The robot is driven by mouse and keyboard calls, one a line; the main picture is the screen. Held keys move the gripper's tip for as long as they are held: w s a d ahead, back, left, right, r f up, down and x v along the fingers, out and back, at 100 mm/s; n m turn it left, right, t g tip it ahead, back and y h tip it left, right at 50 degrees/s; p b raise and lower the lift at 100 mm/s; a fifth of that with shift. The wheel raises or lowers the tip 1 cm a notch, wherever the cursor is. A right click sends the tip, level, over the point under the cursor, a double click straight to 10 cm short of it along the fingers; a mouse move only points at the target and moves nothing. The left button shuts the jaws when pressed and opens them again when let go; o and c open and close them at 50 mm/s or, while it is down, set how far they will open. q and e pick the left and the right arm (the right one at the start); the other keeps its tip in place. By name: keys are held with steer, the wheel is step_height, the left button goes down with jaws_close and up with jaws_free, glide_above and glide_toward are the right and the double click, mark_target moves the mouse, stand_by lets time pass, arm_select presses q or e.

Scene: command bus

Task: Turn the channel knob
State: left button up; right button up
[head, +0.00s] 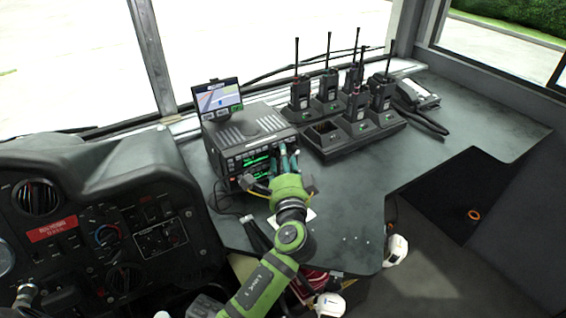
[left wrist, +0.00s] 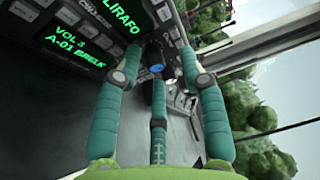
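The radio unit (head: 232,133) with green lit displays stands on the grey desk. My left gripper (head: 286,155) is at the right part of its front panel and hides the channel knob there in the head view. In the left wrist view, the gripper's teal fingers (left wrist: 160,62) reach toward the panel, spread apart with a gap between the tips. A dark round part, probably the channel knob (left wrist: 151,57), shows between them. I cannot tell whether any finger touches it. The radio's display (left wrist: 82,45) reads "VOL 3". My right gripper is not in view.
The dashboard (head: 110,225) is at left. The desk's right part is clear.

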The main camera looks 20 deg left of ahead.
arm_select(q)
steer(key=shift+f, duration=0.15)
steer(key=shift+s, duration=0.25)
steer(key=v, duration=1.1)
steer(key=shift+s+d, duration=0.25)
